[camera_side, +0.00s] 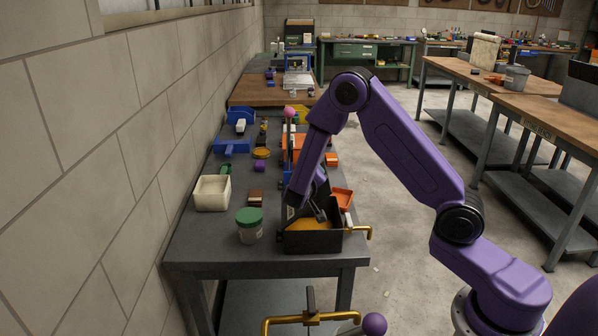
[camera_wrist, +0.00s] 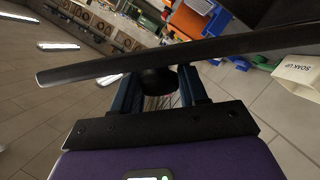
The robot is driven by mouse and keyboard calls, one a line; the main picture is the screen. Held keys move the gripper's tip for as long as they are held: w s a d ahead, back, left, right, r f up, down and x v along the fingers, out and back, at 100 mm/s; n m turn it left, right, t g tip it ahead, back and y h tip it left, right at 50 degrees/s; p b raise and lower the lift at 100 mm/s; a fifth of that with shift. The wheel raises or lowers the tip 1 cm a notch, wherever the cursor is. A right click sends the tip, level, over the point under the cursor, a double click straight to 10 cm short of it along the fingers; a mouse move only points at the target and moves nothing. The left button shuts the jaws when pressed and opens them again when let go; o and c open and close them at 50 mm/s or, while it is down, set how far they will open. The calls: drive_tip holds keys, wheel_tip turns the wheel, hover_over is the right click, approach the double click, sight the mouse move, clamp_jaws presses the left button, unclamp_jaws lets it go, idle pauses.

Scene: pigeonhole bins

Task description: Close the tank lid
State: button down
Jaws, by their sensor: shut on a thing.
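The tank (camera_side: 315,242) is a black open-topped box with an orange-yellow inside, standing at the near end of the grey bench in the side view. My gripper (camera_side: 320,214) is low over it, and the arm covers part of the tank. In the wrist view my gripper (camera_wrist: 158,82) is shut on a round dark knob, with a finger on each side. The knob joins a long dark panel seen nearly edge-on, which looks like the tank lid (camera_wrist: 230,48). The lid looks raised, with the tank's inside still showing. Its exact angle is hard to tell.
A green-lidded jar (camera_side: 249,226) stands just left of the tank, and a cream bin (camera_side: 212,193) is behind it. A brass handle (camera_side: 357,231) sticks out at right. An orange bin (camera_side: 342,198) and several small items fill the bench behind. A wall bounds the left.

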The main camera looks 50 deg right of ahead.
drive_tip(key=s+d+f+m, duration=0.1)
drive_tip(key=s+d+f+y, duration=0.1)
drive_tip(key=shift+f+m, duration=0.3)
drive_tip(key=shift+m, duration=0.1)
wheel_tip(320, 180, down, 6)
drive_tip(key=s+d, duration=0.2)
drive_tip(key=shift+s+d+m, duration=0.15)
drive_tip(key=shift+s+m, duration=0.1)
drive_tip(key=shift+m, duration=0.05)
drive_tip(key=c, duration=1)
unclamp_jaws()
drive_tip(key=v, duration=1.7)
drive_tip(key=shift+s+a+t, duration=0.2)
drive_tip(key=shift+a+t, duration=0.05)
drive_tip(key=shift+t, duration=0.15)
